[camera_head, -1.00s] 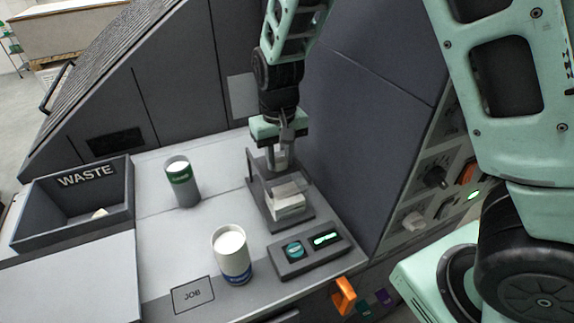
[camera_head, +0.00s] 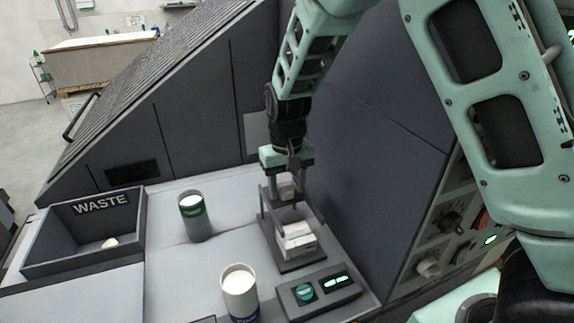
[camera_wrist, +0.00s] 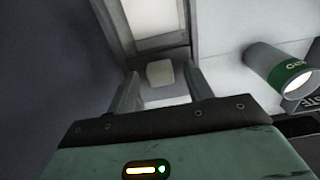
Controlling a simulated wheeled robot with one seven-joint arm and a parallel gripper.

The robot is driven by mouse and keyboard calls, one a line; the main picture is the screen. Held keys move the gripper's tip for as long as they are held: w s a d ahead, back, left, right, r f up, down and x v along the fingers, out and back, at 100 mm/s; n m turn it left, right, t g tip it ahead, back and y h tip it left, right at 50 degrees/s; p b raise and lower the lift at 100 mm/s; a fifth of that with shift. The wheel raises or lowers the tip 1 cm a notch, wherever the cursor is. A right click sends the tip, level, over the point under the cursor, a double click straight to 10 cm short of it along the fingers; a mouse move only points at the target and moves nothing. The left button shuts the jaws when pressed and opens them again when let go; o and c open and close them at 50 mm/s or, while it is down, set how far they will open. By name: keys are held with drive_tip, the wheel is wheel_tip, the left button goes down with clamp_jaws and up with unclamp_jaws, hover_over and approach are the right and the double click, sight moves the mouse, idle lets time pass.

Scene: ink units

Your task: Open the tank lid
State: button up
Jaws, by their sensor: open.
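My gripper (camera_head: 288,194) is open and points down at the back of a dark-framed unit, seemingly the tank (camera_head: 268,232). A small pale block (camera_wrist: 160,73), perhaps the lid's knob, sits between my two fingers in the wrist view, with a gap on each side. A larger white block (camera_head: 297,240) stands in the front of the frame. I cannot tell which part is the lid; my gripper hides part of the frame's back.
A cup with a blue band (camera_head: 240,290) stands in front. The WASTE bin (camera_head: 85,250) is at left. A dark wall (camera_head: 365,170) rises close on the right.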

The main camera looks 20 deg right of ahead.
sight(287, 189)
wheel_tip(287, 189, up, 17)
drive_tip(key=b, duration=0.2)
idle(0.6)
drive_tip(key=s+a+f+n, duration=0.2)
drive_tip(key=s+f, duration=0.1)
drive_tip(key=s, duration=0.6)
drive_tip(key=s+a+f+n, duration=0.2)
drive_tip(key=s+f+n, duration=0.1)
drive_tip(key=s, duration=0.6)
drive_tip(key=s+a+f+n, duration=0.2)
drive_tip(key=s+f, duration=0.2)
drive_tip(key=s, duration=0.5)
drive_tip(key=shift+s+a+f+n+y, duration=0.2)
drive_tip(key=shift+s+f+n+y, duration=0.1)
drive_tip(key=shift+s+f+n, duration=0.1)
